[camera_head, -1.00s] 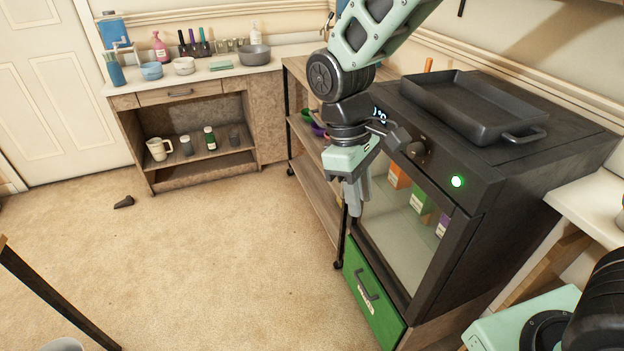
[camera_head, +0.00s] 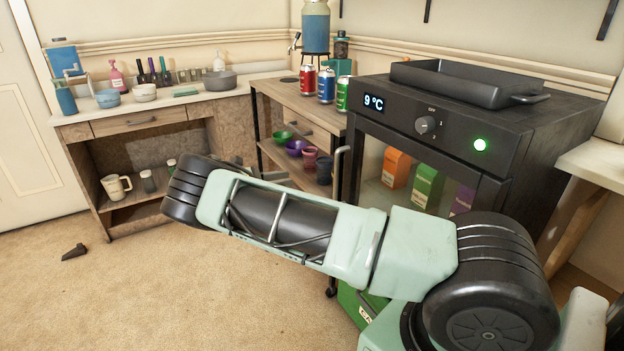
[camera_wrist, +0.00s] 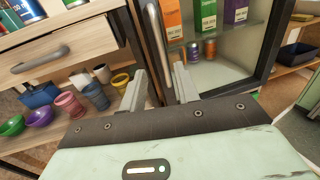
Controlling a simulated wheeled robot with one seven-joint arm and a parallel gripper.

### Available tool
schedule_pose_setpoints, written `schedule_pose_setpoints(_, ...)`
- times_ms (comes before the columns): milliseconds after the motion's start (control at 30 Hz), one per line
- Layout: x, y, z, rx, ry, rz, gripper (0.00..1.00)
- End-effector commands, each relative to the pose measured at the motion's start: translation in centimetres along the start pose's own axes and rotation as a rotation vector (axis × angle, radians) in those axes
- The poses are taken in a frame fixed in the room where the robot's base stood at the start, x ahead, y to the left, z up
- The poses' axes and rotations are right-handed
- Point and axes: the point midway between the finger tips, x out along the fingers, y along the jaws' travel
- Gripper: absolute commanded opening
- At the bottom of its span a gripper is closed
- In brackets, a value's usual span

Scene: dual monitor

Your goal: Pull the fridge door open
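The fridge (camera_head: 470,140) is a black cabinet with a lit 9 °C display, a knob and a green light. Its glass door (camera_head: 373,165) shows cartons inside and looks closed. A vertical grey handle (camera_head: 340,170) runs along the door's left edge; my arm covers its lower part in the head view. In the wrist view the handle (camera_wrist: 155,35) comes down between the fingertips of my gripper (camera_wrist: 160,84). The fingers are apart, one on each side of the handle's line; I cannot tell whether they touch it. My gripper is not clearly visible in the head view.
A wooden cart (camera_head: 300,110) with cans on top and bowls and cups below stands close to the left of the fridge. A black tray (camera_head: 450,84) sits on the fridge. The carpet (camera_head: 150,290) at left is mostly open.

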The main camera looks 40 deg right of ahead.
Motion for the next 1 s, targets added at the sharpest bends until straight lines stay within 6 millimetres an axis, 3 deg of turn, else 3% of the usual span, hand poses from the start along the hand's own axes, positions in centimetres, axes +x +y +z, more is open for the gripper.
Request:
schedule_pose_setpoints(267,2.6,0.1,0.1,-0.003,-0.017,0.001,0.31)
schedule_pose_setpoints(700,11.8,0.1,0.1,-0.002,-0.015,0.001,0.31)
schedule_pose_setpoints(1000,16.3,0.2,0.1,-0.001,-0.014,0.003,0.31)
